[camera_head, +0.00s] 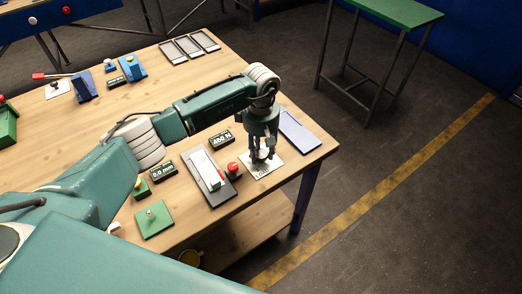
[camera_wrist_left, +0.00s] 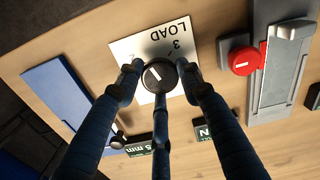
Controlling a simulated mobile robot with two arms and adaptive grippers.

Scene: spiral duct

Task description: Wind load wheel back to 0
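The load wheel (camera_wrist_left: 159,76) is a small dark round knob with a white pointer mark, in the left wrist view. It sits on a white plate (camera_wrist_left: 122,48) lettered LOAD, with a 3 near the knob. My left gripper (camera_head: 262,157) is low over this plate near the table's right corner, fingers pointing down. In the wrist view, the left gripper's (camera_wrist_left: 160,82) three dark fingertips stand around the knob on three sides. Whether they press on it cannot be told. In the head view the fingers largely hide the wheel. My right gripper is not in view.
A red button (camera_head: 233,169) and a grey slide device (camera_head: 206,176) stand left of the wheel. A blue plate (camera_head: 299,130) lies to its right. Small displays (camera_head: 221,140) read ADD N and 0.0 mm. The wooden table (camera_head: 100,118) has clear space at its left.

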